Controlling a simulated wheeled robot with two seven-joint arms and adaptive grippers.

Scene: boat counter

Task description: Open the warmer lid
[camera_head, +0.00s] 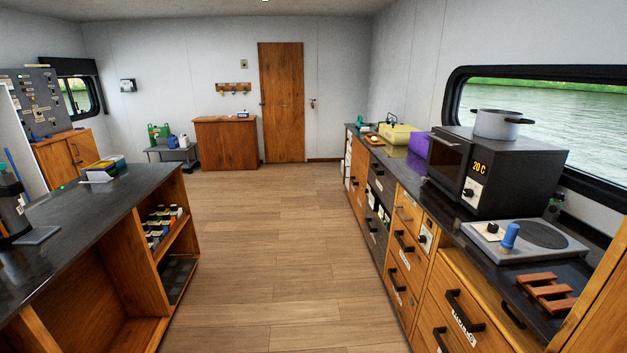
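A dark box-shaped appliance (509,159) with a "20 C" display and a knob stands on the right counter (459,227). It is the likeliest warmer, though no label names it. A dark panel (446,158) covers its front and looks shut. I cannot make out a separate lid. A grey pot (497,125) with dark handles stands on top of it. Neither of my grippers is in view.
A flat hotplate unit (506,252) with a blue upright piece and a wooden trivet (546,291) lie nearer on the right counter. Purple and yellow boxes (396,134) stand farther back. Drawer handles stick out below. The wooden floor (270,240) between counters is clear.

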